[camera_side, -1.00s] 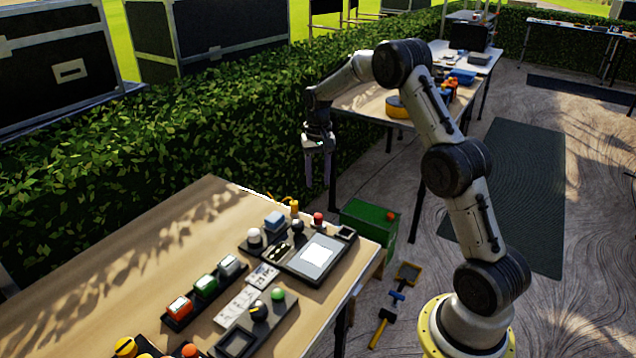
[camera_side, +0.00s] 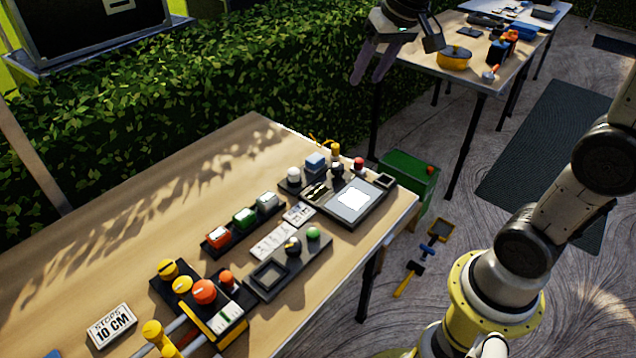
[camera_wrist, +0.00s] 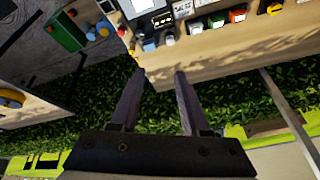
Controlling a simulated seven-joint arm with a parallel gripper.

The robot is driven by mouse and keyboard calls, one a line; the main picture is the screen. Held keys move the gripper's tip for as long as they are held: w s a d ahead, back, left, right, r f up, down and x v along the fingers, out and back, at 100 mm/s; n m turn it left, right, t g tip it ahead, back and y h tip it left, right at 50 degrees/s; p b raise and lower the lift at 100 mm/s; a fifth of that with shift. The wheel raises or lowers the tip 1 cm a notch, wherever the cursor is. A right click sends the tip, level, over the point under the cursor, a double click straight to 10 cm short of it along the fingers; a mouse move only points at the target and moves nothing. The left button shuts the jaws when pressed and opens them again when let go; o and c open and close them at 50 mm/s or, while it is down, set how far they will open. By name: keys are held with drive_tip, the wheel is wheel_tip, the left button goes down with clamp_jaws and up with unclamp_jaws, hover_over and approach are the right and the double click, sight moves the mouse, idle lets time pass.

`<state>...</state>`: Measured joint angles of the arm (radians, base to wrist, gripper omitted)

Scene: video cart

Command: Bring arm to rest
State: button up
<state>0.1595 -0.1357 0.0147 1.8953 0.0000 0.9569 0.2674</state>
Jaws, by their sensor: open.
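My gripper (camera_side: 369,81) hangs in the air at the top of the side view, above the hedge and beyond the far edge of the near table. Its two long purple-grey fingers point down and stand apart, with nothing between them. In the wrist view the open gripper (camera_wrist: 160,73) also shows empty, with the table edge and the hedge behind the fingers. The upper part of my arm is cut off by the frame. My base stands at the lower right.
The near wooden table (camera_side: 130,215) carries several buttons, switches and a panel with a white screen (camera_side: 352,198). A green crate (camera_side: 409,178) stands beyond its right end. A second table (camera_side: 468,72) stands behind. A hedge (camera_side: 200,80) runs along the left.

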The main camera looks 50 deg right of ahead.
drive_tip(key=s+a+n+t, duration=0.25)
drive_tip(key=s+a, duration=0.25)
drive_tip(key=s, duration=0.8)
drive_tip(key=s+f+n+g, duration=0.1)
drive_tip(key=s+f+n, duration=0.1)
drive_tip(key=s+f, duration=0.4)
drive_tip(key=shift+a+f+y, duration=0.3)
drive_tip(key=shift+a+y, duration=0.05)
drive_tip(key=shift+y, duration=0.05)
